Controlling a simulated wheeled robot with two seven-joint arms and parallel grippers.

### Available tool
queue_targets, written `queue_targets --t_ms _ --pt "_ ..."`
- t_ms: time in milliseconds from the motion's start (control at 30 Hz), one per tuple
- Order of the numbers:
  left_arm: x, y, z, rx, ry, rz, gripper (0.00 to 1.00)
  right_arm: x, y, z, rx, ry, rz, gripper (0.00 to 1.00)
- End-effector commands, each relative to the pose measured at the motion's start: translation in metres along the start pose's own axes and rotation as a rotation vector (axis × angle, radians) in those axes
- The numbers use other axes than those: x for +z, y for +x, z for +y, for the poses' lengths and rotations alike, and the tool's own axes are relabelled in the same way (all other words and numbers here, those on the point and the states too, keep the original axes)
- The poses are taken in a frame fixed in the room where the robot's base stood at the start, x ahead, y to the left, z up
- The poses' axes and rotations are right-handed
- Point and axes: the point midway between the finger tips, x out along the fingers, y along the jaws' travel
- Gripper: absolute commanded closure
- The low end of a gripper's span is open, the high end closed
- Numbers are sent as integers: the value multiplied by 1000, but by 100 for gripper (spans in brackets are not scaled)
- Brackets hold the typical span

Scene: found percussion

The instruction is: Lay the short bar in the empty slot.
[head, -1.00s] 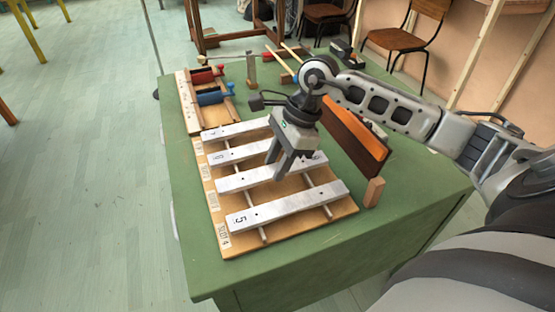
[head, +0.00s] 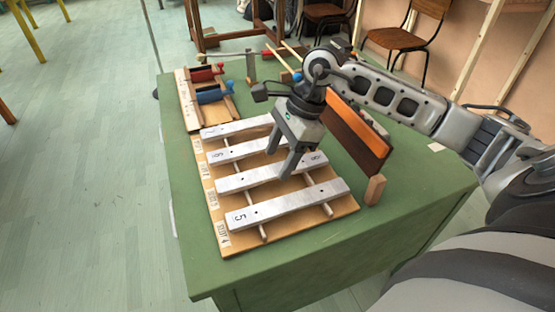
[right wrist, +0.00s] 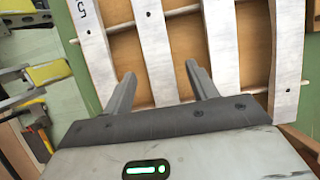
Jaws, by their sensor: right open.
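Four pale metal bars lie side by side across the rails of a wooden frame (head: 282,237). The front bar (head: 290,206), marked 5, lies by the SLOT 4 label. The bar behind it (head: 245,181) has an 8 near its right end. Two more bars (head: 238,151) (head: 240,128) lie farther back. My right gripper (head: 280,165) is open over the bar marked 8. In the right wrist view, that bar (right wrist: 153,45) runs between the spread fingertips (right wrist: 160,70). Contact with the frame is unclear. No clearly empty slot shows. My left gripper is out of view.
A wooden stand with red and blue cylinders (head: 210,94) is at the back left of the green table (head: 410,195). A dark and orange panel (head: 355,140) stands upright right of the frame, by a small wooden block (head: 375,190). The table's front right is clear.

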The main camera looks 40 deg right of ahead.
Motion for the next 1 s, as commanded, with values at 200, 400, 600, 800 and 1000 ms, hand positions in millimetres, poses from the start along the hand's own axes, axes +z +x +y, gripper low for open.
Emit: queue_targets --t_ms 200,400,600,800,1000 --pt "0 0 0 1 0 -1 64 0 -55 -1 -7 -1 3 42" --pt "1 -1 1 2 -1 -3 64 1 -102 -1 -6 -1 0 42" --pt "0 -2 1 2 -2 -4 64 1 -132 0 -3 -1 -1 42" --pt "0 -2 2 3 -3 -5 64 0 -142 0 -1 -2 0 42" --pt "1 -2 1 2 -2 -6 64 0 -142 0 0 -2 0 42"
